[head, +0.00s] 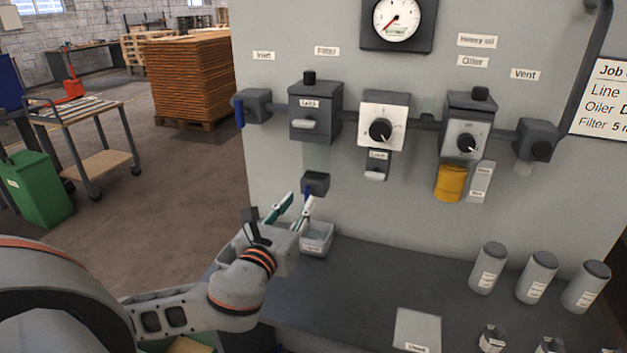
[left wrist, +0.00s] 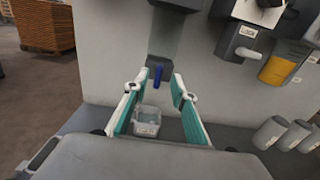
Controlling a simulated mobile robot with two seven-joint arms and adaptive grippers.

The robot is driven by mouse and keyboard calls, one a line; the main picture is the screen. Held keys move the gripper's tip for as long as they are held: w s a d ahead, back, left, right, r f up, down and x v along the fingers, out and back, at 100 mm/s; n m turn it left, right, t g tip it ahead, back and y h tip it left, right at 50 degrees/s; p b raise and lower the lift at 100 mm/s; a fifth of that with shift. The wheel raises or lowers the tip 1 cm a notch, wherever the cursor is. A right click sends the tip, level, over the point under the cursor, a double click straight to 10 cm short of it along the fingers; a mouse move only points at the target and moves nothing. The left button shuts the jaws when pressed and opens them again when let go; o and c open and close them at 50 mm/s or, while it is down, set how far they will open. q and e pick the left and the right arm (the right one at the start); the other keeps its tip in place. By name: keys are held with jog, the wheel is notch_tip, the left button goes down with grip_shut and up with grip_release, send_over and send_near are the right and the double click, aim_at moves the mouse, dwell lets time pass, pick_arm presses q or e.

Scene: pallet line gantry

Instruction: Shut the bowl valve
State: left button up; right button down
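The bowl valve (head: 315,181) is a small dark block below the clear filter bowl on the grey panel. Its blue lever (head: 307,191) is partly hidden by a fingertip in the head view. In the left wrist view nothing is between the fingertips (left wrist: 159,89). My right gripper is not in view.
A clear tub (head: 317,240) stands on the dark bench (head: 350,285) below the valve. Above are the filter housing (head: 315,112), a regulator (head: 384,118) and an oiler with a yellow bowl (head: 451,183). Grey canisters (head: 488,268) stand at the right.

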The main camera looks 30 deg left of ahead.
aim_at(306, 190)
pick_arm(q)
jog(key=shift+x, duration=3.5)
jog(key=shift+c, duration=0.4)
grip_shut()
